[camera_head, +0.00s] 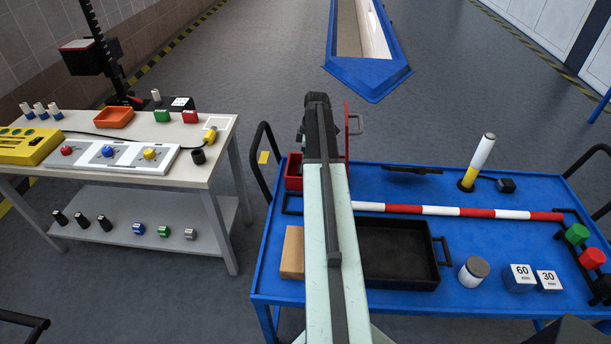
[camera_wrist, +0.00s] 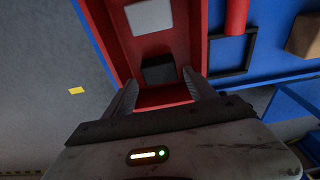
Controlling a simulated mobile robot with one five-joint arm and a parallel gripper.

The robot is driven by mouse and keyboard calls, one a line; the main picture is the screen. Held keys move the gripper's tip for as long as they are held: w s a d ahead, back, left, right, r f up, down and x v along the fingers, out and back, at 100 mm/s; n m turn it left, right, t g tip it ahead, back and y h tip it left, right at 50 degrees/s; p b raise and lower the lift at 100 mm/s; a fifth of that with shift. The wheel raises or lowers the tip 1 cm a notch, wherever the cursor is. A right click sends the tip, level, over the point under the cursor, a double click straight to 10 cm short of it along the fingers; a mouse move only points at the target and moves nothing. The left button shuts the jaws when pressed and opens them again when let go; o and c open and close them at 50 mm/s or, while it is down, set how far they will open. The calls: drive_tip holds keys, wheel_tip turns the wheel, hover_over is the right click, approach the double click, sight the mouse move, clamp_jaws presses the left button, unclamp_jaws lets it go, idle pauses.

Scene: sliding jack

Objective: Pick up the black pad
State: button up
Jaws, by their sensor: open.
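A black block (camera_wrist: 158,70), which looks like the black pad, lies in a red tray (camera_wrist: 188,50) in the wrist view. My gripper (camera_wrist: 161,79) is open, with its two fingers on either side of the near end of the tray and nothing held between them. The black block shows between and just beyond the fingertips; I cannot tell the height gap. In the head view the red tray (camera_head: 293,172) is at the blue cart's left back corner, partly behind my arm. The block and fingertips are hidden there.
A grey-white square (camera_wrist: 150,16) lies farther along the red tray. The blue cart (camera_head: 462,237) carries a black tray (camera_head: 398,281), a red-and-white bar (camera_head: 459,211), a wooden block (camera_head: 292,252) and a white-yellow cylinder (camera_head: 478,160). A white workbench (camera_head: 222,135) stands left.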

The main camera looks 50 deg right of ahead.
drive_tip(key=shift+f, duration=0.2)
drive_tip(key=f+b, duration=0.3)
drive_tip(key=w+f+b, duration=0.1)
drive_tip(key=f+b, duration=0.1)
drive_tip(key=shift+a+f, duration=0.15)
drive_tip(key=shift+a, duration=0.15)
drive_tip(key=shift+r, duration=0.2)
drive_tip(key=shift+c, duration=0.3)
drive_tip(key=c, duration=1.1)
wheel_tip(320, 180, up, 10)
drive_tip(key=p, duration=1)
drive_tip(key=shift+r+p, duration=0.15)
drive_tip(key=shift+p, duration=0.15)
drive_tip(key=shift+c, duration=0.2)
